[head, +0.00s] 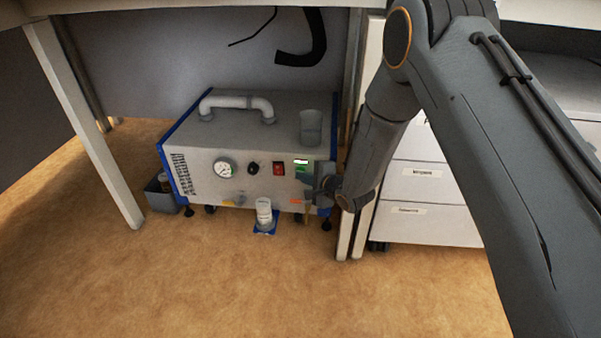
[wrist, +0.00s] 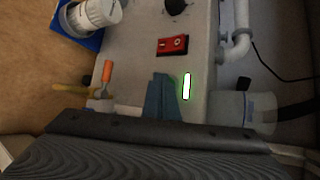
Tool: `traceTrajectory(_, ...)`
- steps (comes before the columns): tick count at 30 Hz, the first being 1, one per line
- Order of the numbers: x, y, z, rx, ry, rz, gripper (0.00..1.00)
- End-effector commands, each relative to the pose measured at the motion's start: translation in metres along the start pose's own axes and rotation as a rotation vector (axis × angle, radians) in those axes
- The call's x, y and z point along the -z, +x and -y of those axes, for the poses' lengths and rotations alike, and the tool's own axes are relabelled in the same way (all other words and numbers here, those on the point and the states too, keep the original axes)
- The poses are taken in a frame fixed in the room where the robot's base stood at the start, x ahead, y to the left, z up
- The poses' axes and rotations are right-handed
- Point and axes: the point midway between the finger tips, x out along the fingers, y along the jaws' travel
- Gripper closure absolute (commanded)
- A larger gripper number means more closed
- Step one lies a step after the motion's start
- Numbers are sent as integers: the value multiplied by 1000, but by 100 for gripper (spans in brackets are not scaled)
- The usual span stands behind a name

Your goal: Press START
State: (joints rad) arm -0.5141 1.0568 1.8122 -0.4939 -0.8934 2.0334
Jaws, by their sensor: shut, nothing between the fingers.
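A grey box-shaped machine (head: 258,125) with blue edges stands on the floor under the table. Its front has a red rocker switch (head: 278,169), also in the wrist view (wrist: 172,45), and a small bright panel with a green edge (head: 301,161), also in the wrist view (wrist: 186,86). No START label is legible. My gripper (head: 304,177) is shut and empty in front of the machine's right side, just below the bright panel. Its teal fingertips (wrist: 160,97) show in the wrist view beside that panel. Contact cannot be told. The front behind the fingers is hidden.
A gauge (head: 225,168) and black knob (head: 253,168) are left of the switch. A white-capped container (head: 264,210) stands on a blue pad before the machine. A table leg (head: 85,120) is left; drawers (head: 425,190) are right. Open floor lies in front.

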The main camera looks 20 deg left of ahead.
Motion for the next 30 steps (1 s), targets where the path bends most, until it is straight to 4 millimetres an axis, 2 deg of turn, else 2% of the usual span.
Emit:
traceTrajectory(12,1,1,1,1,0,-1,100)
traceTrajectory(30,-8,-11,-7,1,0,0,100)
